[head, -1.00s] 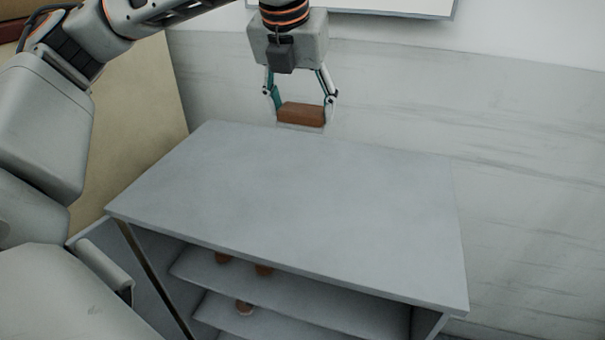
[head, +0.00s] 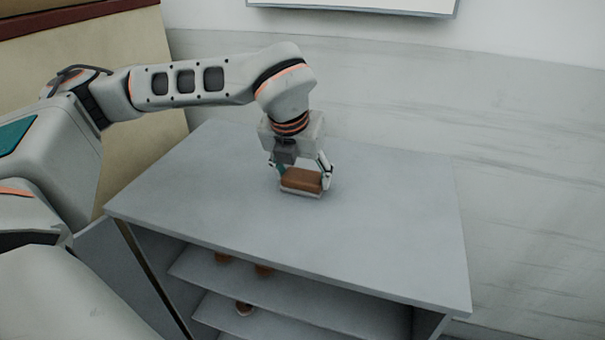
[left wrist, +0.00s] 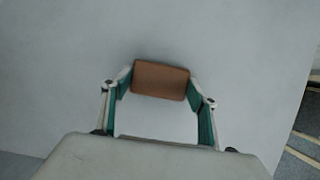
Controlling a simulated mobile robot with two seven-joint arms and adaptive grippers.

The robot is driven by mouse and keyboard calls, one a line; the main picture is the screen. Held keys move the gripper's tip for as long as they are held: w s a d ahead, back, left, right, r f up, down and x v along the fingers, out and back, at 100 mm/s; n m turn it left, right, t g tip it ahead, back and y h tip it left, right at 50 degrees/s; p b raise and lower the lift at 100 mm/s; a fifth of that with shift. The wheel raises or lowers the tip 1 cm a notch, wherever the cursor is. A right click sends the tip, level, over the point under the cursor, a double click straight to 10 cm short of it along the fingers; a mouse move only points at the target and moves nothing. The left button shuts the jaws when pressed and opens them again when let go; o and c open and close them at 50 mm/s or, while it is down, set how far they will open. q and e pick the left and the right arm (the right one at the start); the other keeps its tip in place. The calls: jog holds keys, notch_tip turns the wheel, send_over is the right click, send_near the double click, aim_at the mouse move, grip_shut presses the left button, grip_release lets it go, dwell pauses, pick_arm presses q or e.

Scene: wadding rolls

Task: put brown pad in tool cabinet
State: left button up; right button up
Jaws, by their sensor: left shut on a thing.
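The brown pad (head: 301,181) is a small brown block with a pale lower edge. My left gripper (head: 302,180) is shut on it, one finger at each end, and points down. In the left wrist view the pad (left wrist: 160,80) sits between the two fingertips (left wrist: 160,88) over a plain grey surface. The grey tool cabinet (head: 390,225) stands below, with the pad over its top near the middle; I cannot tell whether the pad touches the top. The cabinet's front is open on shelves. My right gripper is not in view.
Several small brown items lie inside the cabinet, on the upper shelf (head: 300,290) and on a lower shelf (head: 225,316). A grey panel, perhaps a door (head: 115,270), stands at the cabinet's left. The cabinet top is otherwise clear. A wall (head: 530,170) stands behind.

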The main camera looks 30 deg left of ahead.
pick_arm(q)
jog(key=shift+f, duration=0.15)
jog(key=o, duration=0.9)
jog(key=shift+c, duration=0.2)
jog(key=shift+o, duration=1.3)
